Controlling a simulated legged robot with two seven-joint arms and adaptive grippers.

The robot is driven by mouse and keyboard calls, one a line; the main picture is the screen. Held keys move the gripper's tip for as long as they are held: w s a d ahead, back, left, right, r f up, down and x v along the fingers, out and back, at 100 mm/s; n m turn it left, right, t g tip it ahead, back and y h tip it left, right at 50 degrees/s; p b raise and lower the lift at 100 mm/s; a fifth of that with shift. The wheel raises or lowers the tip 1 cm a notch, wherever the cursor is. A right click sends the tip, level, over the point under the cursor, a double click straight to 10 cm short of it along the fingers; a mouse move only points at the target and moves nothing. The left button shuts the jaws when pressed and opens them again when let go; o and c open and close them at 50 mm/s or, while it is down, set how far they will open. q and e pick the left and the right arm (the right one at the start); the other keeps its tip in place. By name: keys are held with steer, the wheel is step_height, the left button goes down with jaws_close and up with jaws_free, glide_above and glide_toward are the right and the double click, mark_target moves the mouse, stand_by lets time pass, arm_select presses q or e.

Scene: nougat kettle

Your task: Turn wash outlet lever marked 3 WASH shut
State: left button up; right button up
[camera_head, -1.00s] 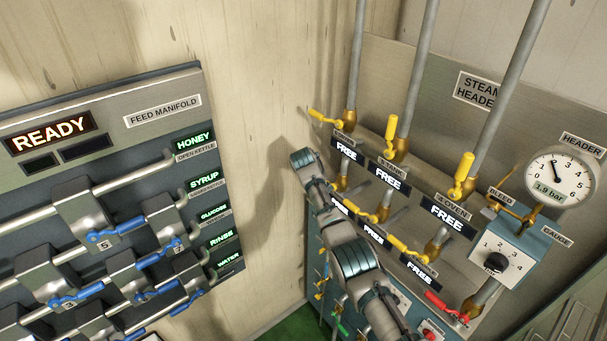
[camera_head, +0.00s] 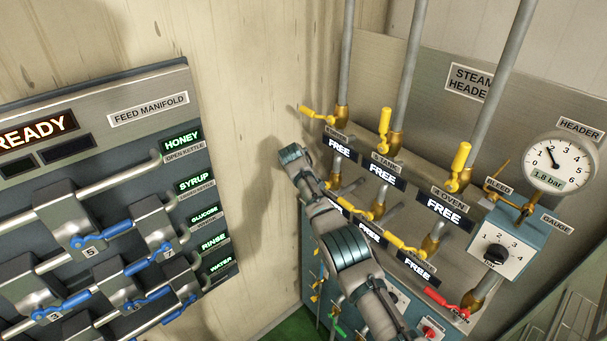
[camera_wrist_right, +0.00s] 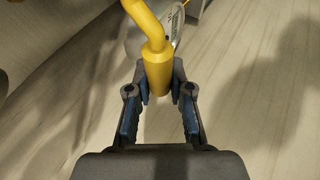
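In the right wrist view, a yellow lever (camera_wrist_right: 158,70) with a bent neck has its thick end between the fingers of my right gripper (camera_wrist_right: 159,92). The pads lie close against both sides of it, and its end sticks out toward the palm. In the head view my right arm rises in front of the steam header's left side; its gripper and this lever are hidden there. I cannot read a 3 WASH mark on any lever. A blue lever (camera_head: 52,311) marked 3 is on the feed manifold at left. My left gripper is out of view.
The steam header panel has several yellow levers, including one at upper left (camera_head: 318,114), FREE signs, a red lever (camera_head: 447,304) and a gauge (camera_head: 558,163) reading 1.8 bar. Beige wall (camera_head: 235,60) lies between it and the feed manifold (camera_head: 150,108).

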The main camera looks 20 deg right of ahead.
steer(key=shift+o, duration=0.7)
steer(key=shift+w+a+f, duration=0.15)
steer(key=shift+w+f, duration=0.05)
steer(key=v, duration=1.1)
steer(key=shift+s+a+r, duration=0.2)
steer(key=shift+a+r, duration=0.05)
